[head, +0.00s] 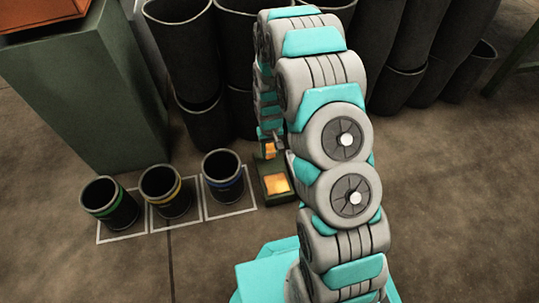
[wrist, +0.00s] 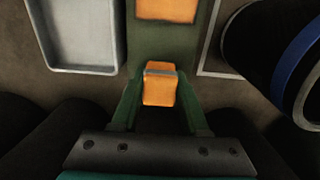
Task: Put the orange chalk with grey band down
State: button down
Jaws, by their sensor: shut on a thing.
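The orange chalk with grey band (wrist: 159,92) is between the two green fingers of my gripper (wrist: 160,84) in the wrist view. The grey band runs across its far end. In the head view the chalk (head: 270,150) shows as a small orange patch beside my arm, and most of my gripper is hidden. A dark green block (head: 270,168) with an orange patch on it lies just below the chalk in the head view. The same green block (wrist: 146,38) is ahead of the fingers in the wrist view. I cannot tell whether the chalk touches it.
Black sleeves with a green band (head: 109,204), a yellow band (head: 166,192) and a blue band (head: 223,177) stand in white floor outlines at left. A grey tray (wrist: 84,68) lies left in the wrist view. Tall black tubes (head: 186,50) stand behind. The front floor is clear.

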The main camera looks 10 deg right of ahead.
jog(key=shift+w+f, duration=0.2)
jog(key=shift+f, duration=0.05)
jog(key=shift+s+f+b, duration=0.1)
jog(key=shift+f+b, duration=0.25)
jog(key=shift+f, duration=1.15)
jog(key=shift+f, duration=0.15)
jog(key=shift+c, duration=2.1)
grip_release()
notch_tip(320, 180, up, 12)
jog(key=shift+r+p, duration=0.15)
jog(key=shift+p, duration=0.65)
notch_tip(320, 180, up, 11)
send_over(269, 155)
jog(key=s, duration=0.5)
jog(key=s+r+g, duration=0.1)
jog(key=s+r, duration=1)
jog(key=s, duration=0.3)
jog(key=s+r, duration=0.4)
jog(key=s, duration=1)
jog(key=shift+s+d+g, duration=0.15)
jog(key=shift+d+g, duration=0.15)
jog(key=shift+g, duration=0.1)
